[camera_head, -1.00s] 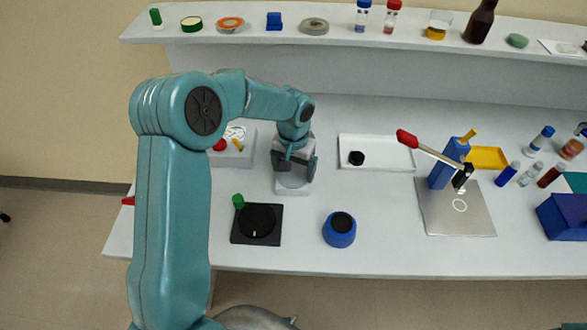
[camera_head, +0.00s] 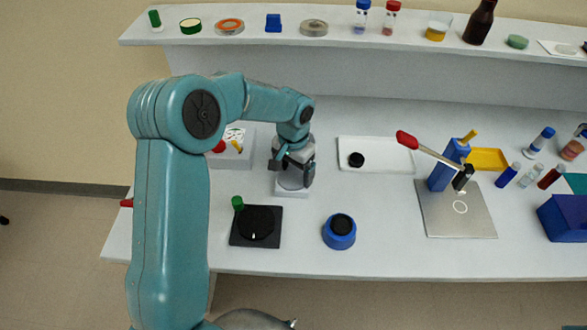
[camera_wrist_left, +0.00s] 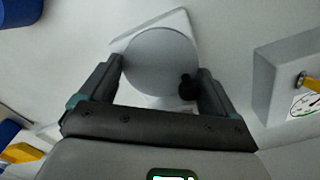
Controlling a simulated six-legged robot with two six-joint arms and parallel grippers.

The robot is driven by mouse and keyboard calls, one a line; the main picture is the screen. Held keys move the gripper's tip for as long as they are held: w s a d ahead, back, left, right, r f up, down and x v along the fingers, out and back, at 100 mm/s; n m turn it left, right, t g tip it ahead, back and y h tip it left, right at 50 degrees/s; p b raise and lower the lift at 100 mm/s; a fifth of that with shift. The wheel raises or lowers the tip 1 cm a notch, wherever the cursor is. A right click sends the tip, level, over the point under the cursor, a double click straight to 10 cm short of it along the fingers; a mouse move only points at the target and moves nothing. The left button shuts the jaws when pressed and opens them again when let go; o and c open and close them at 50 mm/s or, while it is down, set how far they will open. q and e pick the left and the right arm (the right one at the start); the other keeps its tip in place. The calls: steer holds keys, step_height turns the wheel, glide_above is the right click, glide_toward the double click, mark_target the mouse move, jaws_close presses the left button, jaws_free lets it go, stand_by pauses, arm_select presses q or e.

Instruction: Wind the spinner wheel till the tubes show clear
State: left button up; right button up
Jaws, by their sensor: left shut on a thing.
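A round grey wheel (camera_wrist_left: 158,62) with a small black knob (camera_wrist_left: 187,88) on its rim fills the space between my left fingers in the left wrist view. I take it for the spinner wheel. It sits over a white base (camera_head: 291,187). My left gripper (camera_head: 291,172) points down over this base and is shut on the wheel, one finger on each side; the right finger is by the knob. In the head view the gripper hides most of the wheel. I cannot see tubes inside it, so their clearness does not show. My right gripper is not in view.
A pale box (camera_head: 236,158) with a dial stands left of my gripper. A black turntable (camera_head: 257,226) with a green knob and a blue pot (camera_head: 339,232) stand in front. A white tray (camera_head: 377,167) and a red-handled lever (camera_head: 430,150) are to the right.

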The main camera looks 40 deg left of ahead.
mark_target(293, 176)
arm_select(q)
steer(key=o, duration=0.8)
steer(key=shift+c, duration=0.2)
steer(key=shift+s+r, duration=0.15)
step_height(293, 176, up, 16)
steer(key=shift+r, duration=0.15)
